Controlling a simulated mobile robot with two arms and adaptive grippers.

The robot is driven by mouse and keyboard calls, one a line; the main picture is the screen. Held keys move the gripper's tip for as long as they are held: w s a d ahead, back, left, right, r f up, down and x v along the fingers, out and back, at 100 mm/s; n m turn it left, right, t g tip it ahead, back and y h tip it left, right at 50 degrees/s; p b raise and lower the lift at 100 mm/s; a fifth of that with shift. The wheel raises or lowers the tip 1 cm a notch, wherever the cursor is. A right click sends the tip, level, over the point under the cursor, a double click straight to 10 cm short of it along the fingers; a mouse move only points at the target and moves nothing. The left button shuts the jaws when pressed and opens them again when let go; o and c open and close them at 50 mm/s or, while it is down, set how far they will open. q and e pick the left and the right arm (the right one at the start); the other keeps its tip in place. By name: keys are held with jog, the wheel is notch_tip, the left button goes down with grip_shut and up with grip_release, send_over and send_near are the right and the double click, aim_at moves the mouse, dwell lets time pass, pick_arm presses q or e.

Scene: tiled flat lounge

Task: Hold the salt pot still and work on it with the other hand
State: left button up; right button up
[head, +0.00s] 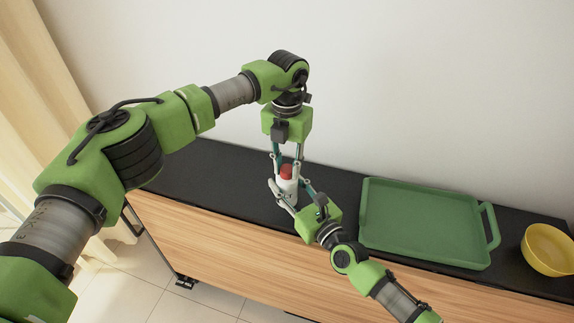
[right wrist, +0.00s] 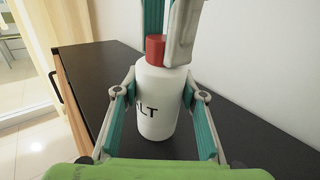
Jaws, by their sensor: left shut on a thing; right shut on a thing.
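The salt pot (head: 289,187) is a white bottle with a red cap (head: 287,171), standing upright on the black top of a low cabinet. In the right wrist view the pot (right wrist: 158,100) shows dark letters, "LT", on its side. My right gripper (head: 286,192) comes in from the front right, its fingers shut on the white body from both sides. My left gripper (head: 287,164) points down from above and is shut on the red cap (right wrist: 155,50); one of its fingers partly hides the cap in the right wrist view.
A green tray (head: 367,232) with handles lies on the cabinet (head: 230,238) right of the pot. A yellow bowl (head: 548,250) stands at the far right. A white wall (head: 420,90) rises behind. The black top left of the pot is clear. A curtain (head: 40,90) hangs at the left.

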aim_at(287, 168)
pick_arm(q)
jog(key=shift+w, duration=0.1)
pick_arm(e)
jog(key=shift+s, duration=0.1)
pick_arm(q)
jog(key=o, duration=1.1)
jog(key=shift+r, duration=0.1)
notch_tip(287, 168, up, 12)
pick_arm(e)
jog(key=o, duration=1.3)
